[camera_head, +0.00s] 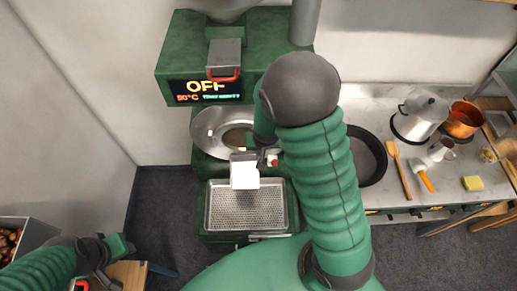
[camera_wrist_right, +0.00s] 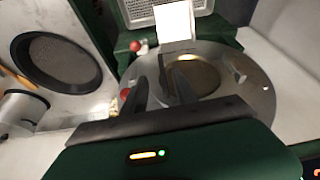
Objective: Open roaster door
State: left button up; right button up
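The green roaster (camera_head: 270,65) stands at the centre back, its display reading OFF. Its round metal front plate (camera_head: 212,130) has a central opening or window; the plate also shows in the right wrist view (camera_wrist_right: 245,85). A pale square flap (camera_head: 244,172), which looks like the door, hangs out at the front, and shows in the wrist view (camera_wrist_right: 174,22). My right gripper (camera_wrist_right: 160,76) is at the plate, fingers apart, close to the metal strip under the flap; contact is unclear. My left gripper (camera_head: 106,256) is at the lower left, away from the roaster; its fingers are unclear.
A perforated cooling tray (camera_head: 212,207) lies below the flap. A counter (camera_head: 465,165) at right bears a dark pan (camera_head: 381,157), pots and utensils. A box of chestnuts (camera_head: 35,232) is at lower left.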

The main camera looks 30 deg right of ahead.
jog(key=p+v, duration=0.5)
jog(key=v, duration=0.1)
jog(key=shift+s+r, duration=0.2)
dwell(0.4)
